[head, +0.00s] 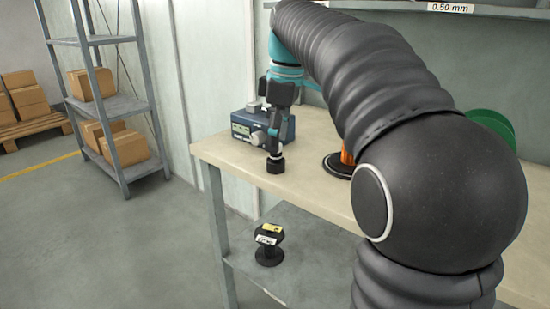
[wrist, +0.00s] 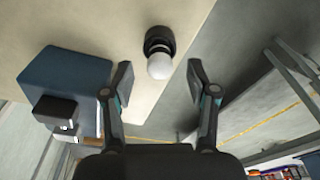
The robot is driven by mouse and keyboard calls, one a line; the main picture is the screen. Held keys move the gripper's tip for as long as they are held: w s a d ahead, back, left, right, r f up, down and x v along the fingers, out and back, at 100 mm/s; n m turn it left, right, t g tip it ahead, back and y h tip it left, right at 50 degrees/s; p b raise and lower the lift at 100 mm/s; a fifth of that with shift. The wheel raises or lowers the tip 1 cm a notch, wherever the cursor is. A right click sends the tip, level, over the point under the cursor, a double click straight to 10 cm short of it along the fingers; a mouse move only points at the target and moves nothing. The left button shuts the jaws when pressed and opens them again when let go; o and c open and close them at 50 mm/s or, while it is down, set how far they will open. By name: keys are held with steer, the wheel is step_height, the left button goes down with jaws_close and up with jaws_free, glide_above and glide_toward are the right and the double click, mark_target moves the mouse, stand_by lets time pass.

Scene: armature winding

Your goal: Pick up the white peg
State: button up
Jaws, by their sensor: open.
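The white peg (wrist: 159,66) shows in the wrist view as a rounded white top standing in a dark round base (wrist: 158,38). In the head view the black base (head: 275,164) stands on the workbench near its left end, and the peg's top is mostly hidden under my gripper. My gripper (wrist: 158,88) is open. Its two fingers stand to the left and right, below the peg in the wrist view, with the peg lying between and just beyond the fingertips. No contact with the peg is visible.
A blue device box (head: 264,127) stands on the workbench (head: 313,172) behind the peg; it also shows left in the wrist view (wrist: 65,80). An orange part on a dark disc (head: 340,165) sits right. A black spool (head: 268,246) stands on the lower shelf.

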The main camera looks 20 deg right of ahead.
steer(key=shift+a+f, duration=0.1)
steer(key=shift+f, duration=1)
steer(key=c, duration=1.1)
step_height(320, 180, up, 5)
steer(key=shift+f+p, duration=0.2)
steer(key=shift+p, duration=0.25)
steer(key=s+d+r, duration=0.6)
steer(key=d, duration=0.3)
steer(key=shift+s+d+r+p, duration=0.2)
steer(key=shift+s+d+p, duration=0.1)
steer(key=shift+s, duration=0.05)
